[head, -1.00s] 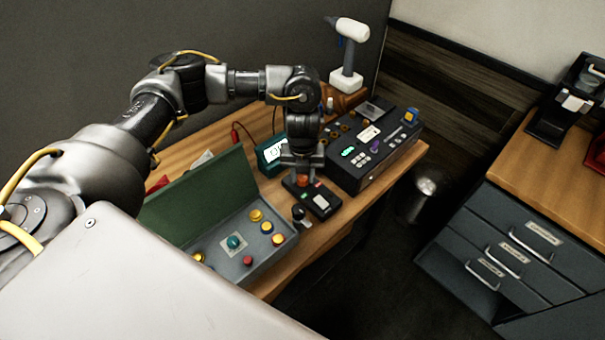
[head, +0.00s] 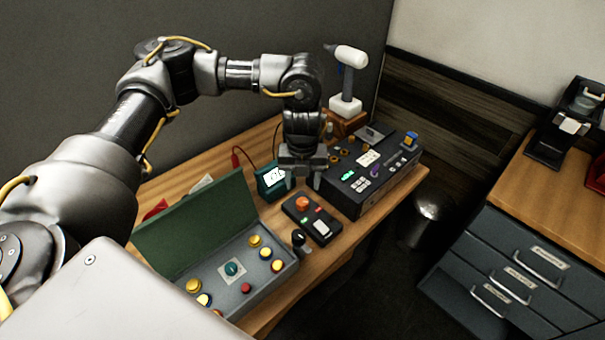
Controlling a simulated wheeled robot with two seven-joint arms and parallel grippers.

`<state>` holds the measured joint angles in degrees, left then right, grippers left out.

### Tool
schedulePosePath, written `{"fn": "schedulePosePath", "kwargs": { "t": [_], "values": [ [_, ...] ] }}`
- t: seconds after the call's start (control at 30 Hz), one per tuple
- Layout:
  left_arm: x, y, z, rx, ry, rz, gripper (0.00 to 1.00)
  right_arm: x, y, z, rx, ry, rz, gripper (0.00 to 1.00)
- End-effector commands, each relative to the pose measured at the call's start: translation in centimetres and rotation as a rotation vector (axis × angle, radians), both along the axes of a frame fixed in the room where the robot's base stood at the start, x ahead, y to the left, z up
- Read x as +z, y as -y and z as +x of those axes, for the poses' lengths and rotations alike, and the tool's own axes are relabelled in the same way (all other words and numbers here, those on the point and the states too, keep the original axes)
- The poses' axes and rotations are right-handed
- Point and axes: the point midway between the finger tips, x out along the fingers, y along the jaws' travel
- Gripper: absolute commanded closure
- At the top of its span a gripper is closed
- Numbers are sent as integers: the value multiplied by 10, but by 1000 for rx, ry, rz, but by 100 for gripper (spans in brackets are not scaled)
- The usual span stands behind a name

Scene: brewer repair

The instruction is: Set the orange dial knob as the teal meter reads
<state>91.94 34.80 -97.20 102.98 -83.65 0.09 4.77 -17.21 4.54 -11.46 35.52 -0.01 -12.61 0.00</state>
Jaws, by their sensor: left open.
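The orange dial knob (head: 302,203) sits on a small black box (head: 322,227) with a red light and a pale panel, on the wooden bench. The teal meter (head: 270,181) stands just behind and left of that box; its lit display shows, but its digits are too small to read surely. My left gripper (head: 302,185) points down, open and empty, above and behind the orange knob, apart from it. Its fingers stand between the meter and the black panel unit. My right gripper is out of view.
A green-lidded grey box (head: 277,285) with several coloured buttons lies open at front left. A black panel unit (head: 375,190) stands right of the gripper. A small black knob (head: 299,238) is near the front edge. A white tool (head: 348,75) stands behind.

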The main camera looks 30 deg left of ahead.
Motion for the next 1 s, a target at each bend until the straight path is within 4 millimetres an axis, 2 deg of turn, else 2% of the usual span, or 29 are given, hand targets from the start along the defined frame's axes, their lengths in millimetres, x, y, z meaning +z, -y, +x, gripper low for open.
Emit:
{"fn": "schedulePosePath", "kwargs": {
  "t": [0.1, 0.3, 1.0],
  "values": [
    [16, 0, 1, 0, 2, 1, 47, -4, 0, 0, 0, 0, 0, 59],
    [30, 0, 0, 1, 0, 0, 47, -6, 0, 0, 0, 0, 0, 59],
    [31, 0, 0, 1, -1, 0, 47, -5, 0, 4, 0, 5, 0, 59]
  ]
}}
